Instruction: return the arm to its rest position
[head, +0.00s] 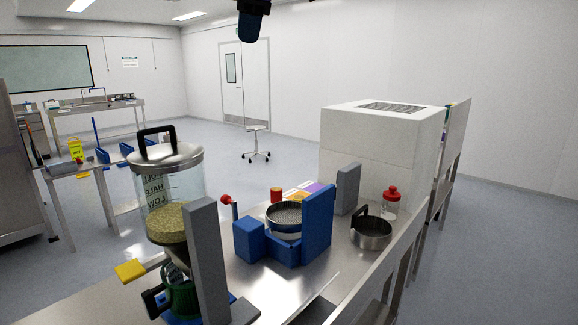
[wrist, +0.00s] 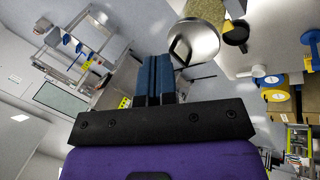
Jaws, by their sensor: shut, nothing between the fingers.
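My gripper (wrist: 156,60) shows in the wrist view with its dark blue fingers together and nothing between them. Its black base bar and a purple part of my wrist fill the lower middle of that view. Most of the arm is outside the head view. The gripper touches nothing that I can see.
A steel bench (head: 240,268) holds a clear hopper (head: 160,190), a blue fixture with a round vessel (head: 318,225), a steel pot (head: 371,232), a red-lidded jar (head: 391,205) and a white box unit (head: 370,160). A stool (head: 256,140) stands on open floor behind.

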